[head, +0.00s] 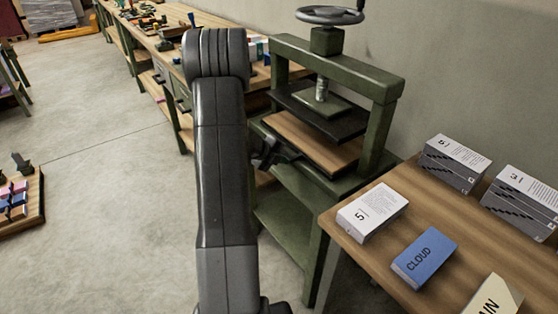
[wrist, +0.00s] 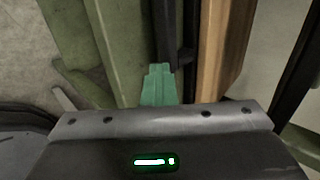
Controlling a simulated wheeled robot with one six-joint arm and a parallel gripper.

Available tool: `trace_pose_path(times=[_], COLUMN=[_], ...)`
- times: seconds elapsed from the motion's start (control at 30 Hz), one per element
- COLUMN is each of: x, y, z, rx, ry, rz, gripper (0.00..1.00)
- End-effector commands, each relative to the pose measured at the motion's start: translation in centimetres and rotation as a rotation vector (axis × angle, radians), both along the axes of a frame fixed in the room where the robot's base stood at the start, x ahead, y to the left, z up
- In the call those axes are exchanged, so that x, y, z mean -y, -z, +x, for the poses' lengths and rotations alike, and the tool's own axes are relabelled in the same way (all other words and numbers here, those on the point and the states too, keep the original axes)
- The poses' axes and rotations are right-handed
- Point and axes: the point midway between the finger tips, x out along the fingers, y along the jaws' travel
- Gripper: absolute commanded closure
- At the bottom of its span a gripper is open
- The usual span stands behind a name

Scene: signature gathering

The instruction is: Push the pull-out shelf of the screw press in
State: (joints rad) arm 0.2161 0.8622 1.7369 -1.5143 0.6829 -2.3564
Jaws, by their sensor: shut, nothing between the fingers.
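The green screw press (head: 382,125) stands right of my arm, with a handwheel (head: 330,15) on top. Its pull-out shelf (head: 305,140) is a flat wooden board with a dark front edge, under a dark plate (head: 320,112). My gripper (head: 270,152) is low at the shelf's front side, partly hidden behind my arm. In the wrist view my gripper (wrist: 159,70) shows as shut, empty teal fingers. Their tips are close to a dark bar beside the wooden shelf (wrist: 222,50); I cannot tell whether they touch.
A wooden table (head: 440,215) at right holds paper stacks (head: 370,212) and a blue CLOUD block (head: 424,257). A long workbench (head: 180,28) with tools runs along the wall behind. The concrete floor (head: 100,130) at left is largely clear.

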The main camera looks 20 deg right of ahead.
Motion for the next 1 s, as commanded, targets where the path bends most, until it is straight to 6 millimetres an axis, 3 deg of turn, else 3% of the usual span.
trace_pose_path(times=[0.37,0.6,0.8,1.0], x=[-0.2,-4.3,-7.6,-9.9], y=[-0.4,-0.6,-4.0,-6.2], z=[0.2,-0.5,-1.6,-2.4], rx=[0.007,0.003,0.006,0.005], ry=[0.004,0.001,0.003,0.002], rz=[-0.007,-0.005,-0.004,-0.004], gripper=[1.00,1.00,1.00,1.00])
